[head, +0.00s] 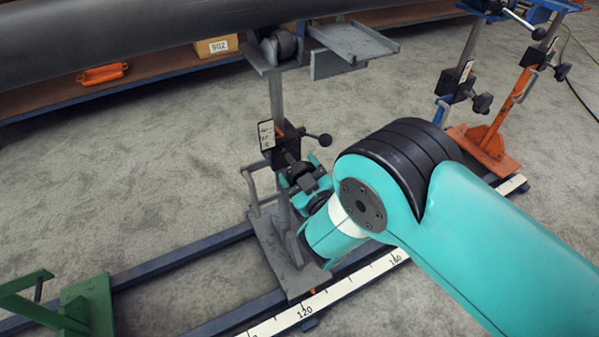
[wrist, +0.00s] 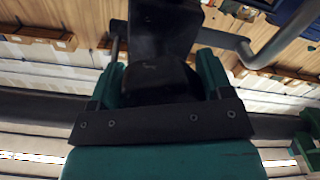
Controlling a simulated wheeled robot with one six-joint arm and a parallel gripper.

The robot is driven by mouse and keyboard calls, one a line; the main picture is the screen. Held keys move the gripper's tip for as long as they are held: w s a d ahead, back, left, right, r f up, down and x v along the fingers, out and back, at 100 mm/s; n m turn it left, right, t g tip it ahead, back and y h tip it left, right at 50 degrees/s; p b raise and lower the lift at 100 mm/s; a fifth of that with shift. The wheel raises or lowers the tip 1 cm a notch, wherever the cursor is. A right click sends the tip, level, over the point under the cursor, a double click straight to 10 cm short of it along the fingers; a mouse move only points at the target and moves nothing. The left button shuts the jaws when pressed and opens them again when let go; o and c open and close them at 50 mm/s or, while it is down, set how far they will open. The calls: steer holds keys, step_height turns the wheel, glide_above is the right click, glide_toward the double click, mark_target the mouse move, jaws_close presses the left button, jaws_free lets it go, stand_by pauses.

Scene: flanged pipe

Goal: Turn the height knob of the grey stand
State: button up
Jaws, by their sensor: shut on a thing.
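The grey stand (head: 276,98) rises from a flat foot on the floor rails and carries a roller head under the pipe. A black clamp block with a label and a ball-ended lever (head: 318,138) sits on its post. My gripper (head: 299,177) is just below this block, beside the post, with its teal fingers shut on the black height knob (head: 297,168). In the wrist view the knob (wrist: 160,82) fills the space between the fingers and hides much of the stand. My wrist covers part of the stand's foot in the head view.
The dark pipe (head: 140,32) runs overhead. A grey bracket (head: 353,41) sticks out right of the roller. A green stand (head: 88,300) is at lower left, an orange stand (head: 497,125) at right. The ruler rail (head: 303,312) runs along the floor.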

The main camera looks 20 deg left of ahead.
steer(key=n, duration=0.6)
steer(key=shift+r+n+p, duration=0.1)
steer(key=shift+n+p, duration=0.2)
steer(key=shift+p, duration=0.05)
steer(key=n, duration=0.5)
steer(key=shift+p, duration=0.4)
steer(key=o, duration=0.9)
